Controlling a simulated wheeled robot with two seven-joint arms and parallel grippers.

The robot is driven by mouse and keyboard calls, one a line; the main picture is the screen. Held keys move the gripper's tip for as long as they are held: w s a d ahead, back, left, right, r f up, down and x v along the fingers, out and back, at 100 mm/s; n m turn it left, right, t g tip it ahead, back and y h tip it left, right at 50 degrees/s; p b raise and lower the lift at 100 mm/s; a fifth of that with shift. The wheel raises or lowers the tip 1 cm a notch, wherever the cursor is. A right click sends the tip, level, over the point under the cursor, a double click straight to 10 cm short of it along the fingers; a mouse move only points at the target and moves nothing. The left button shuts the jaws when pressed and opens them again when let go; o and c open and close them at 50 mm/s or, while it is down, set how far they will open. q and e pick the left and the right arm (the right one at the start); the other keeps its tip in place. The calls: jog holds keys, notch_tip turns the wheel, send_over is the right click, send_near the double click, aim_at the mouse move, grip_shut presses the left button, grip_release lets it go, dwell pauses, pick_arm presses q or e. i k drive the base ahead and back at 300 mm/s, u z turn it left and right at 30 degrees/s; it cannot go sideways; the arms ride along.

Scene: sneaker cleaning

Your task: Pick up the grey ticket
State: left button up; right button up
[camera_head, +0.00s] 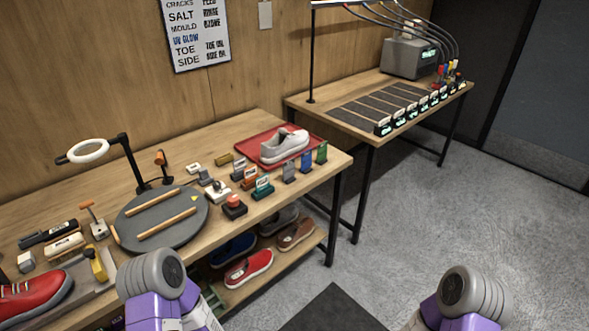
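The grey ticket (289,172) stands upright in a small holder near the right front part of the workbench. It is the left one of a row, with a blue ticket (306,162) and a green ticket (321,153) to its right. Nothing covers it, and neither arm touches it. My two arms show only as purple and grey links at the bottom edge, well in front of the ticket. The fingertips of both grippers are out of the picture.
A red tray (264,140) with a white sneaker (284,146) lies behind the tickets. A red button (233,202), small holders and a round grey turntable (190,216) are to the left. Shoes lie on the lower shelf. Open floor (440,230) is at right.

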aim_at(289, 166)
jog(key=z, duration=0.9)
jog(key=i, duration=2.95)
jog(key=u, duration=4.1)
